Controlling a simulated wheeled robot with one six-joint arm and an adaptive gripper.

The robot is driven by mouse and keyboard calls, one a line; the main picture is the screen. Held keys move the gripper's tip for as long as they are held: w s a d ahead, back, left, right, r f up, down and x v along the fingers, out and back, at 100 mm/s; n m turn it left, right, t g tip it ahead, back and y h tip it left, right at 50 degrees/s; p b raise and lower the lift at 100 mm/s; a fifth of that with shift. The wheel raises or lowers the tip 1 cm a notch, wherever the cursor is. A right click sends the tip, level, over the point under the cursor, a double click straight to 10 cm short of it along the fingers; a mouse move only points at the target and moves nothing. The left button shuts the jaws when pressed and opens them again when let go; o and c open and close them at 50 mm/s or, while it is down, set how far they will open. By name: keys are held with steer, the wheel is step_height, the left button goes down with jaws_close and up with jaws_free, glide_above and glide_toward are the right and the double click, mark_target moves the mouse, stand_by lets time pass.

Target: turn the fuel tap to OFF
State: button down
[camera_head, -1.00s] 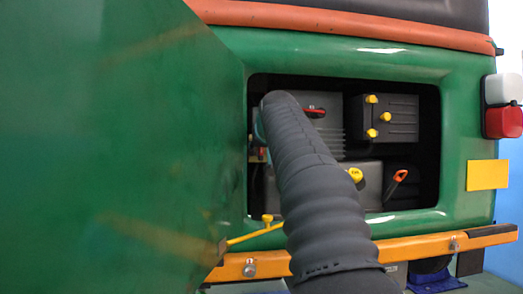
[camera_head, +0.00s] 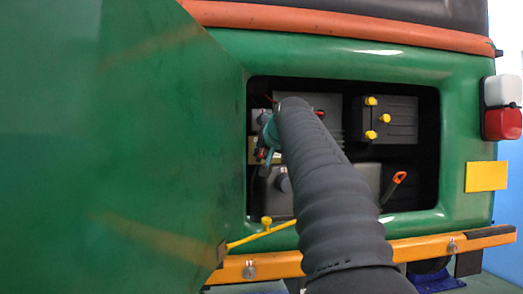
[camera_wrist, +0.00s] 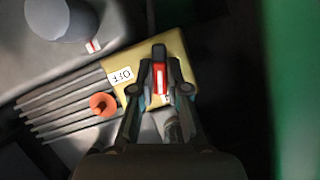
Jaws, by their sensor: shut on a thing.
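The fuel tap's red lever (camera_wrist: 159,78), with a white stripe, stands between my gripper's fingertips (camera_wrist: 160,72) in the wrist view. My gripper is shut on it. The lever lies roughly upright in that picture, over a beige plate (camera_wrist: 178,52). A white OFF label (camera_wrist: 121,75) is on the plate to the left of the lever. Another small label below the lever is mostly covered by my fingers. In the head view my gripper (camera_head: 266,150) is at the left side of the open compartment, partly hidden behind my arm.
The open green door (camera_head: 110,150) stands close to the left. The compartment also holds a battery-like box (camera_head: 400,118) with yellow caps, an orange-handled dipstick (camera_head: 399,178) and a grey cap (camera_head: 283,181). A yellow rod (camera_head: 255,236) crosses the lower left edge.

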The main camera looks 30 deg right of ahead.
steer(key=shift+s+d+f+m+t+y+b, duration=0.2)
steer(key=shift+m+t+y+b, duration=0.65)
steer(key=shift+m, duration=0.95)
steer(key=shift+w+d+f+m+t+y+b, duration=0.2)
steer(key=shift+m+t+y+b, duration=0.3)
steer(key=shift+m+b, duration=0.9)
steer(key=shift+s+d+f+m+t+y+b, duration=0.1)
steer(key=shift+f+m+t+y+b, duration=0.4)
steer(key=shift+m, duration=1.7)
steer(key=shift+r+t, duration=0.2)
steer(key=shift+t, duration=0.15)
steer(key=c, duration=1.2)
jaws_free()
steer(key=shift+o, duration=0.2)
